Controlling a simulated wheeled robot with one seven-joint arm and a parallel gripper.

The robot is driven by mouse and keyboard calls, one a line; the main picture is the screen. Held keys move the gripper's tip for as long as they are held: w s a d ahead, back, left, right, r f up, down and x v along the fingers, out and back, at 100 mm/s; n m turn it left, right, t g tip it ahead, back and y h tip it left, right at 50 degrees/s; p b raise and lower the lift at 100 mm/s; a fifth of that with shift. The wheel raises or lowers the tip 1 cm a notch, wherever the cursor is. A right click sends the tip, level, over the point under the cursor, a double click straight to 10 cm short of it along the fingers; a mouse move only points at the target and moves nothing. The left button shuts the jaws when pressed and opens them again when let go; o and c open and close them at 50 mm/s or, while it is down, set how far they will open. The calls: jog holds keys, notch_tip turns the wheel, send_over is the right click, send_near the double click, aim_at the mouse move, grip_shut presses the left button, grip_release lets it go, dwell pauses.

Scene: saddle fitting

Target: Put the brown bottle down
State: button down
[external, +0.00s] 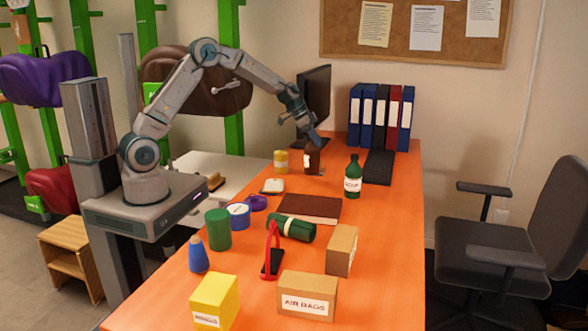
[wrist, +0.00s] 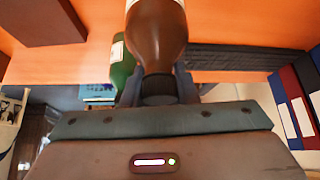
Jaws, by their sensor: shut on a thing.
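The brown bottle (external: 313,163) is upright near the far end of the orange table (external: 385,240), and a pale label shows on it. My gripper (external: 313,143) is above it, shut on its neck. In the wrist view the brown bottle (wrist: 157,35) fills the top middle, its dark neck between the fingers of my gripper (wrist: 158,88). The bottle's base is at or very close to the table top; I cannot tell whether it touches.
A yellow-labelled jar (external: 281,162) stands just left of the bottle. A green bottle (external: 353,178) stands to the right, beside a black keyboard (external: 378,167). A monitor (external: 316,95) and several binders (external: 381,118) are behind.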

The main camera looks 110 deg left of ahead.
jog(key=shift+a+f, duration=0.3)
jog(key=shift+a, duration=0.15)
jog(key=shift+f+p, duration=0.4)
jog(key=shift+f, duration=1.55)
jog(key=shift+f, duration=0.15)
jog(key=c, duration=1.1)
grip_release()
jog(key=shift+s, duration=0.1)
jog(key=shift+c, duration=0.2)
jog(key=shift+r, duration=0.35)
jog(key=b, duration=0.2)
send_near(315, 147)
jog(key=a, duration=0.1)
jog(key=s+a, duration=0.1)
jog(key=shift+s+a+r, duration=0.1)
jog(key=shift+s+a, duration=0.15)
jog(key=shift+a, duration=0.15)
